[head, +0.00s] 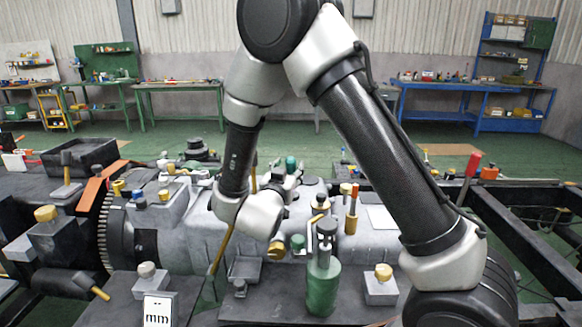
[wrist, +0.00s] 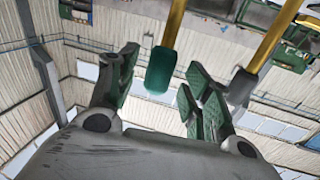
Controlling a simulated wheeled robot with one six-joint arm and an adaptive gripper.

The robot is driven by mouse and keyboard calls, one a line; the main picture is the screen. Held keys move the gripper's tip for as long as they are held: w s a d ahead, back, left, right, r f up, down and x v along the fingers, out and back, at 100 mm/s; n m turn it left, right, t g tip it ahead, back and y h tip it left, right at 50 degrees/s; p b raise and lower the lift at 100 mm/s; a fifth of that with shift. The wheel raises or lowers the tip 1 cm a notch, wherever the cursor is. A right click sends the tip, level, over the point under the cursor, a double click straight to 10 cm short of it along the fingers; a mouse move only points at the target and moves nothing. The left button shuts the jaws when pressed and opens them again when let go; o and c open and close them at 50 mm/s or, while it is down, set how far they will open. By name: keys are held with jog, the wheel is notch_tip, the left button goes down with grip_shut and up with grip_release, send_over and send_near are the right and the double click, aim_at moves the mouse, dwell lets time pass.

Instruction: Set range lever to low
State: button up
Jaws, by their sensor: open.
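My gripper (head: 282,184) is open over the grey gearbox housing in the head view, partly hidden by my own wrist. The wrist view shows its spread fingers (wrist: 162,92) with green pads. A lever with a yellow shaft and green knob (wrist: 160,72) stands in the gap between the fingers, apart from both as far as I can see. A second yellow-shafted lever with a grey knob (wrist: 241,86) is just beyond the right finger. In the head view a green knob (head: 291,164) shows beside my gripper. No label shows which one is the range lever.
A green cylinder (head: 323,287) stands on the dark plate in front. A red-handled lever (head: 469,172) rises at right, and a toothed gear ring (head: 106,230) is at left. Dark frame rails run along the right.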

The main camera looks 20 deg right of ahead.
aim_at(289, 168)
jog(key=shift+x, duration=1.5)
grip_shut()
